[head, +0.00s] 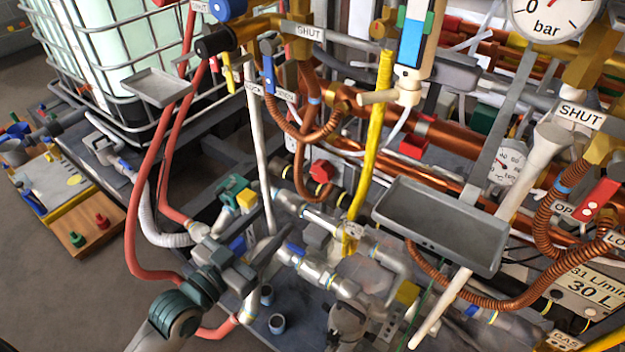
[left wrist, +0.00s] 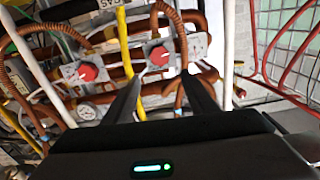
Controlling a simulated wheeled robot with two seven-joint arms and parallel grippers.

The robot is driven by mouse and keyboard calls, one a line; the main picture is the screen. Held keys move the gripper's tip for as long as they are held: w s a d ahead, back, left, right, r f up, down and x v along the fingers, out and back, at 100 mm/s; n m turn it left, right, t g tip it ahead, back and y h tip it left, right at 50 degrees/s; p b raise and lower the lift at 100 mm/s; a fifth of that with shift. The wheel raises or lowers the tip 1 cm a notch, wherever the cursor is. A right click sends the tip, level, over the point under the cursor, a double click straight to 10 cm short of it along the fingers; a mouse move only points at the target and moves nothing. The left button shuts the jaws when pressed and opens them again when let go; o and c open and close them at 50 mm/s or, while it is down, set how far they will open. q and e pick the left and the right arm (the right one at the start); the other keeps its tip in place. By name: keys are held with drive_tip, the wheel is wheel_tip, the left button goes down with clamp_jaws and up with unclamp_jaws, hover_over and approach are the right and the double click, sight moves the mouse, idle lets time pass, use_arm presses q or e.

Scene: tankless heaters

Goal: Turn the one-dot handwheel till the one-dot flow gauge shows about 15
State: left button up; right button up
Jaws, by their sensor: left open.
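Two red handwheels show in the left wrist view, one at left (left wrist: 88,73) and one at centre (left wrist: 160,57), each on a pale plate. My right gripper is not in view.
A grey tray (head: 440,222) juts out at centre right. A yellow pipe (head: 372,140), a white pipe (head: 257,150) and red hoses (head: 140,215) stand near the left arm. A caged tank (head: 110,50) is at upper left. The floor at lower left is clear.

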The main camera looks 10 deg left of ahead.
sight(319, 174)
use_arm(q)
drive_tip(key=x, duration=1.6)
drive_tip(key=shift+b, duration=0.3)
drive_tip(key=c, duration=0.8)
